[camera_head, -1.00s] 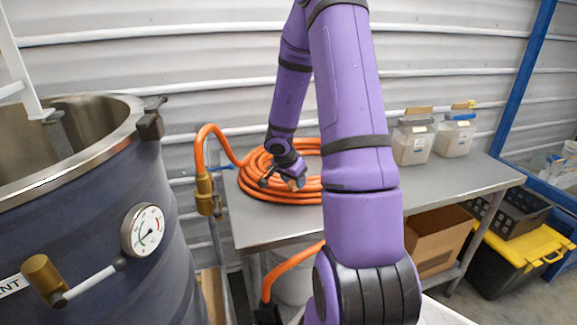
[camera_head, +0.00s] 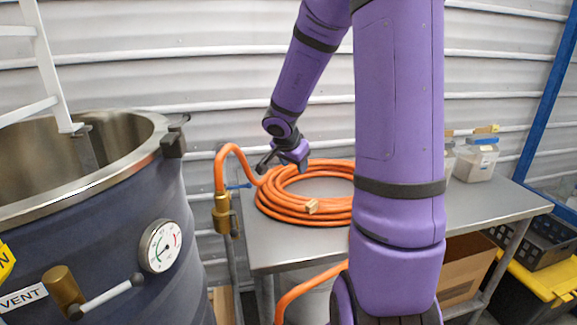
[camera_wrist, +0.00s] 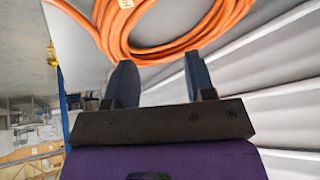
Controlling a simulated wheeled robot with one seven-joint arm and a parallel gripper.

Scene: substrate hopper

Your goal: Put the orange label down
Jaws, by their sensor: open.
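A small tan-orange block-like label (camera_head: 312,206) rests on the front of the coiled orange hose (camera_head: 275,208) on the metal table. The label also shows at the top edge of the wrist view (camera_wrist: 125,3), partly cut off. My gripper (camera_head: 287,157) is above the back left of the coil, apart from the label. In the wrist view its two dark fingers (camera_wrist: 158,70) are spread wide with nothing between them, and the hose lies beyond their tips.
A dark vat with a steel rim (camera_head: 95,188) and a dial gauge (camera_head: 160,246) stands at left. A brass fitting (camera_head: 222,213) joins the hose beside the table (camera_head: 290,247). Pale tubs (camera_head: 475,161) stand at the table's right. Corrugated wall (camera_head: 200,80) is behind.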

